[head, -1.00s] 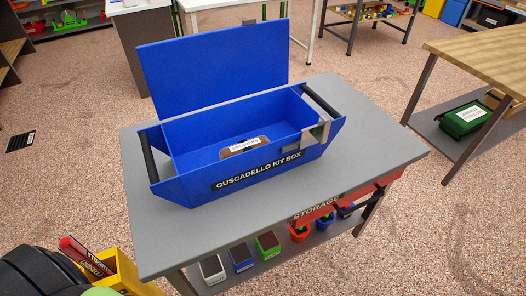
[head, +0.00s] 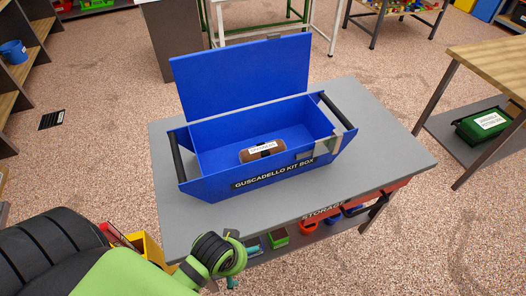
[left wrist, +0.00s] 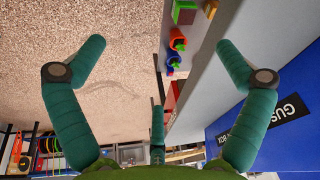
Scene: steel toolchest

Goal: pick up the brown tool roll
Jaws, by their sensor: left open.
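The brown tool roll (head: 271,152) with a white label lies inside the blue kit box (head: 215,186), near its front wall, which hides its lower part. The box stands on the grey table with its lid up. My left gripper (head: 233,259) is at the table's front edge, in front of and below the box, apart from the roll. In the left wrist view my left gripper (left wrist: 162,50) has its teal fingers spread with nothing between them. The box also shows there at the right (left wrist: 275,140). The roll is not visible in that view. My right gripper is not in view.
The grey table (head: 375,125) has bare top around the box. Black bars (head: 177,157) cross both box ends, and the raised lid (head: 243,78) stands at the back. Small coloured bins (head: 308,228) sit below the tabletop. A wooden bench (head: 490,62) stands at the right.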

